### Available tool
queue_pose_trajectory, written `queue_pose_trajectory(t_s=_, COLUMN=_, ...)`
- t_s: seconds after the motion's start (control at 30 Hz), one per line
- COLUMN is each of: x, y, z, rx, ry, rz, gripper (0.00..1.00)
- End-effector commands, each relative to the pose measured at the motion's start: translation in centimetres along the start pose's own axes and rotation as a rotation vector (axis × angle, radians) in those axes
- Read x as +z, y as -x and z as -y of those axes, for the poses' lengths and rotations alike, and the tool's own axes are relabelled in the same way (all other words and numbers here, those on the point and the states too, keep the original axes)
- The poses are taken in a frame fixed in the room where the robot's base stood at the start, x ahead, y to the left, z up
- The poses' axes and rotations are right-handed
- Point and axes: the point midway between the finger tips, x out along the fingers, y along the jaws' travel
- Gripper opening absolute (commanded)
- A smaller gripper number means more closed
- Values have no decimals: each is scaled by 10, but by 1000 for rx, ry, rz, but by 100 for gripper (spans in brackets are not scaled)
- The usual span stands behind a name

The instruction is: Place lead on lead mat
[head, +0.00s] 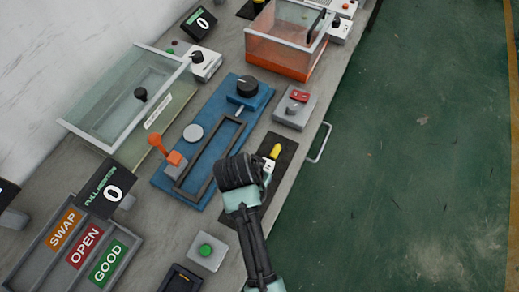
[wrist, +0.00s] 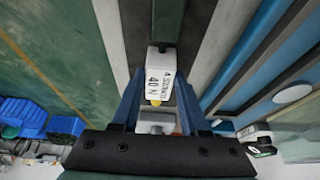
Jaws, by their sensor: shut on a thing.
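The lead shows as a white plug body with a printed "40 N" label (wrist: 160,72) in the wrist view. It has a yellow tip, which also shows in the head view (head: 275,151). My gripper (head: 267,166) is shut on the lead, with a blue finger on each side of the white body in the wrist view (wrist: 158,88). The dark lead mat (head: 287,147) lies along the bench's front edge, right of the blue fixture. The lead is over the mat; I cannot tell whether it touches it. My wrist hides part of the mat.
The blue fixture (head: 169,182) with a dark frame and orange lever stands left of my gripper. A grey box with a red button (head: 299,96) stands beyond the mat. A green-button box (head: 206,250) is nearer. A metal handle (head: 321,143) sticks out from the bench edge.

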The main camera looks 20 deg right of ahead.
Motion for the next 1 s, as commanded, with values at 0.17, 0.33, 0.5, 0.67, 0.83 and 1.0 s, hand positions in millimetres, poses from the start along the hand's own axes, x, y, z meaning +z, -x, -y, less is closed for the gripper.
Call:
queue_pose_trajectory(t_s=0.17, x=1, y=-3, z=0, rx=0, ry=0, rz=0, gripper=46)
queue_pose_trajectory(t_s=0.33, x=1, y=-3, z=0, rx=0, ry=0, rz=0, gripper=74)
queue_pose_trajectory(t_s=0.5, x=1, y=-3, z=0, rx=0, ry=0, rz=0, gripper=74)
queue_pose_trajectory(t_s=0.67, x=0, y=1, z=0, rx=0, ry=0, rz=0, gripper=74)
queue_pose_trajectory(t_s=0.83, x=-1, y=22, z=0, rx=-2, ry=1, rz=-3, gripper=74)
queue_pose_trajectory(t_s=1.0, x=-1, y=59, z=1, rx=-3, ry=1, rz=-3, gripper=74)
